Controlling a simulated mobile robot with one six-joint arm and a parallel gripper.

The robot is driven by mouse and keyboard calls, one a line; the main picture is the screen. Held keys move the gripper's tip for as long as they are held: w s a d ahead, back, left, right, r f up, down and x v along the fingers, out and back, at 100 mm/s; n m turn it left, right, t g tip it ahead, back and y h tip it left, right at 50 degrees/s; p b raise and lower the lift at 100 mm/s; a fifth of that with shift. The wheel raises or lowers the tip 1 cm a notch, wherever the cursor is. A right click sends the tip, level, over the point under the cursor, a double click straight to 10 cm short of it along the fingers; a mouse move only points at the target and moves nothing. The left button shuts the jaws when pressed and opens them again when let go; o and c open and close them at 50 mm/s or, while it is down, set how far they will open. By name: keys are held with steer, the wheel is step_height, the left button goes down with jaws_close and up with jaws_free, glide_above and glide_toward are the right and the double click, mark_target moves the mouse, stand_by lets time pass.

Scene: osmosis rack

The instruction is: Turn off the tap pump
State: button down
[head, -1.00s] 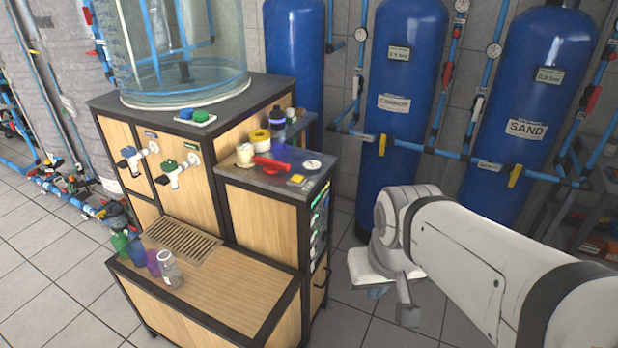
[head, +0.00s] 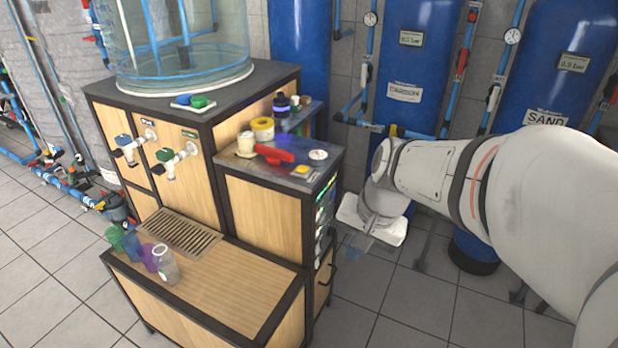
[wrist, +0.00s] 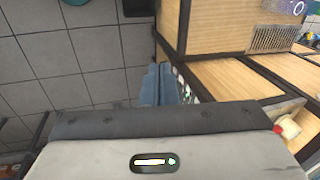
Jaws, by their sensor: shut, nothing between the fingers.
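The wooden cabinet (head: 262,215) carries a dark top and two taps, one with a blue handle (head: 123,141) and one with a green handle (head: 166,154). A column of small green-lit controls (head: 325,195) runs down the right side of its small raised part, seen at a steep angle. I cannot tell which control is the tap pump's. My gripper (head: 368,243) hangs in free space right of these controls, apart from the cabinet. In the wrist view, its blue-grey fingers (wrist: 158,85) are shut and empty, with the cabinet side to their right.
A red valve (head: 273,154), a yellow tape roll (head: 262,127) and a gauge (head: 318,155) lie on the raised top. Cups (head: 150,257) stand on the lower shelf. Blue filter tanks (head: 415,60) stand behind my arm.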

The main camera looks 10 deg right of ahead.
steer(key=w+d+f+m+t+y+b, duration=0.1)
steer(key=w+d+f+m+y+b, duration=0.1)
steer(key=w+f+m, duration=0.4)
steer(key=w+d+f+m+t+y+b, duration=0.1)
steer(key=w+d+f+m+y+b, duration=0.1)
steer(key=w+d+f+m+b, duration=0.3)
steer(key=w+d+f+m+t+y+b, duration=0.2)
steer(key=w+d+f+m+b, duration=0.2)
steer(key=w+f+m, duration=0.4)
steer(key=w+f+b, duration=0.1)
steer(key=w+f, duration=0.2)
steer(key=w, duration=0.3)
steer(key=shift+f, duration=0.25)
steer(key=b, duration=0.3)
glide_toward(318, 233)
steer(key=s+f+x, duration=0.1)
steer(key=x, duration=0.4)
steer(key=shift+w+a+r, duration=0.3)
steer(key=shift+w+r, duration=0.05)
steer(key=shift+w, duration=0.2)
